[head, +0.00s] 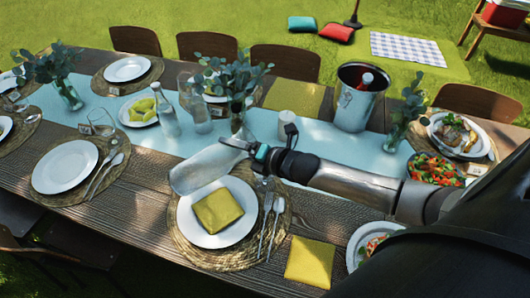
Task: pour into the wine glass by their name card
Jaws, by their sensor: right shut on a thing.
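My right gripper (259,150) reaches in from the right and is shut on a pale, translucent glass vessel (203,168). The vessel is tilted nearly flat, with its wide end at the left, above the far-left edge of the plate with a yellow napkin. I cannot tell whether it is a bottle or a carafe, or whether anything flows from it. A clear stemmed glass (102,121) stands beyond the left plate. A small pale card (85,129) stands beside that glass; its writing is too small to read. My left gripper is not in view.
The near plate (185,224) lies on a woven mat with cutlery. A clear bottle (166,112), leafy vases (237,116) and a metal ice bucket (355,108) stand along the blue runner (330,160). Food dishes (435,168) are at the right.

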